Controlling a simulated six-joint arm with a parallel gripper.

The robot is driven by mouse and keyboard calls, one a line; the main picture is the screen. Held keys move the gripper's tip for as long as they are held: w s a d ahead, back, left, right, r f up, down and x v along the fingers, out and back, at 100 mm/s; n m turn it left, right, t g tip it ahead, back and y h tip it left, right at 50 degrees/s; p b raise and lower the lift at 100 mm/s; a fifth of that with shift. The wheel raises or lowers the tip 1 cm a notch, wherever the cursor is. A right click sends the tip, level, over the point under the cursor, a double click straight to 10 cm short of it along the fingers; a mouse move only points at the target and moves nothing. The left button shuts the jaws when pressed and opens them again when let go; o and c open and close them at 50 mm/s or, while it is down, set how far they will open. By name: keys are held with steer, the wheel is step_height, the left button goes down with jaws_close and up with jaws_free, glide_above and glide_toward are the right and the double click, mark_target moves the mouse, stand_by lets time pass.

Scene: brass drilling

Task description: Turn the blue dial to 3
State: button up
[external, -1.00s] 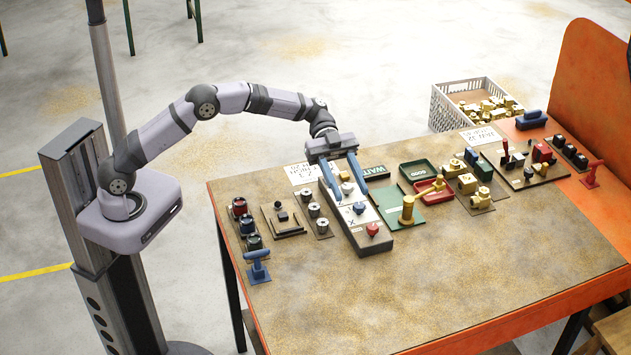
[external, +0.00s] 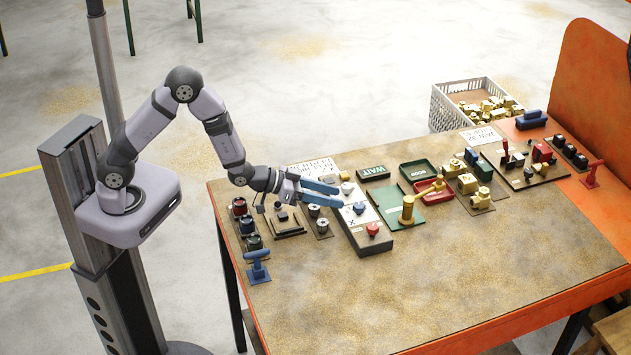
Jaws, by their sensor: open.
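The blue dial (external: 359,208) sits in the middle of a grey control box with a white face (external: 367,219). A red dial (external: 373,229) is nearer the front of the box, and a pale knob (external: 345,188) is toward its back. My gripper (external: 340,195) has two blue fingers, open and pointing right. The fingers are over the left side of the box, just up and left of the blue dial. I cannot tell whether they touch anything. The dial's setting is too small to read.
Left of the box are small metal cylinders (external: 322,226), a dark fixture (external: 285,220) and several dark cups (external: 247,226). Right of it are a green board (external: 396,200) with a brass part (external: 407,210) and a red tray (external: 433,191). The table front (external: 440,280) is clear.

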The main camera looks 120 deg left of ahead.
mark_target(358, 205)
steer(key=shift+f+m, duration=0.25)
steer(key=shift+m, duration=0.65)
steer(key=shift+p+x, duration=1.2)
steer(key=shift+x, duration=2.4)
steer(key=shift+f, duration=0.1)
steer(key=c, duration=1.1)
steer(key=shift+o, duration=0.3)
